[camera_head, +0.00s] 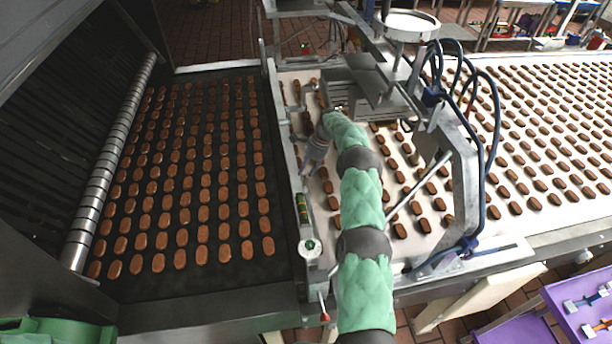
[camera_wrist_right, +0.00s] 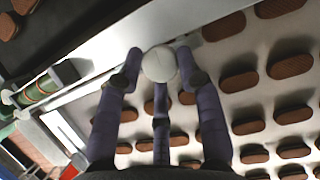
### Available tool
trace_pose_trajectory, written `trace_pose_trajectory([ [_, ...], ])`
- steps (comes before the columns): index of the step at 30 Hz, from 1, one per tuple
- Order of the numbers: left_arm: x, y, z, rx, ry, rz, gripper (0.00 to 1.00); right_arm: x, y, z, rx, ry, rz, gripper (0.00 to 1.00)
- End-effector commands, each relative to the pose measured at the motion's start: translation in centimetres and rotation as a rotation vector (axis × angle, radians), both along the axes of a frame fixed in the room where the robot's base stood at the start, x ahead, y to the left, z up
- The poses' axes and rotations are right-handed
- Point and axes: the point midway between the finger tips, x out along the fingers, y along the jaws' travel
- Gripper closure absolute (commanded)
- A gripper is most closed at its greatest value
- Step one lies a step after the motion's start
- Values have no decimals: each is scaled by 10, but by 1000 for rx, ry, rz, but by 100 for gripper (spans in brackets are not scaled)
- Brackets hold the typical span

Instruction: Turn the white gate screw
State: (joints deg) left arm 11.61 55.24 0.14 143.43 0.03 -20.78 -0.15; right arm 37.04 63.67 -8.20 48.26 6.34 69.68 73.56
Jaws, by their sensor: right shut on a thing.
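The white gate screw (camera_wrist_right: 159,63) shows in the right wrist view as a round white knob at the top middle. My right gripper (camera_wrist_right: 161,80) has its fingers around the knob, with fingertips at its left and right sides and one finger below it. In the head view my right gripper (camera_head: 311,162) reaches down at the rail between the dark belt and the white belt. The arm and gripper hide the screw there. My left gripper is not in view.
A dark belt (camera_head: 283,262) with rows of brown biscuits lies left. A white belt (camera_head: 460,225) with more biscuits lies right. A metal frame with blue hoses (camera_head: 494,120) stands close right of my right arm. A green level vial (camera_head: 302,208) sits on the rail.

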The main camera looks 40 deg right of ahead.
Motion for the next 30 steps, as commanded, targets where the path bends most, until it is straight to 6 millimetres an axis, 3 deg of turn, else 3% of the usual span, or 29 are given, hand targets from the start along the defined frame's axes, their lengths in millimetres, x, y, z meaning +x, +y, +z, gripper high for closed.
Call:
trace_pose_trajectory([
  [3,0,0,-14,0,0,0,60,2,-3,-4,-7,-4,69,96],
  [12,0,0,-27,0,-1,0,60,3,-4,-1,-7,-4,194,96],
  [30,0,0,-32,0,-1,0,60,3,-4,2,-10,-5,250,96],
])
